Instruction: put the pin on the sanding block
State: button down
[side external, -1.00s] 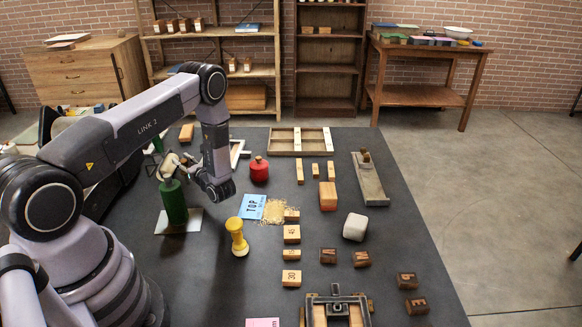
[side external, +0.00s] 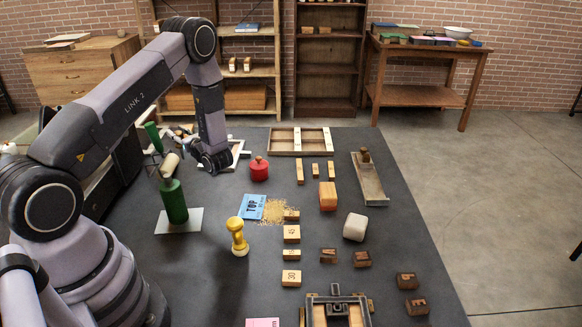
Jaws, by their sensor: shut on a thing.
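My gripper (side external: 180,142) is at the left of the table, partly hidden by my own arm, and points left from the wrist. A tilted green bar (side external: 153,136) and a short cream cylinder (side external: 170,166) show at its jaws. The jaws are shut on this piece, which I take for the pin; its full shape is unclear. It is above and close to an upright green cylinder (side external: 174,203) standing on a white sheet. An orange-brown wooden block (side external: 328,196) and a pale rounded block (side external: 355,227) lie right of centre; I cannot tell which is the sanding block.
A red knobbed pot (side external: 259,169), a yellow knobbed piece (side external: 237,238) and a blue card (side external: 254,206) lie between. Small numbered blocks, dark letter blocks and a framed press (side external: 337,309) stand nearer the front. A grey plank (side external: 370,180) is at the right.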

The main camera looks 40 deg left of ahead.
jog(key=w+d+r+m+t+h, duration=0.2)
jog(key=w+d+r+m+t, duration=0.15)
jog(key=d, duration=0.75)
jog(key=w+d+r+m+t+h, duration=0.1)
jog(key=w+d+r+m+t, duration=0.3)
jog(key=d, duration=0.8)
jog(key=w+d+r+m+t+h, duration=0.1)
jog(key=w+d+m+t+h, duration=0.1)
jog(key=d+t, duration=0.65)
jog(key=shift+w+d+f+g, duration=0.45)
jog(key=shift+w+d+f, duration=0.15)
jog(key=shift+w+f, duration=1.65)
jog(key=shift+w+d+f+g, duration=0.55)
jog(key=shift+w+f, duration=1.5)
jog(key=shift+w, duration=0.45)
jog(key=shift+w+d+f+g, duration=0.4)
jog(key=shift+w+d+f, duration=0.25)
jog(key=shift+w+f, duration=1.6)
jog(key=shift+w, duration=0.1)
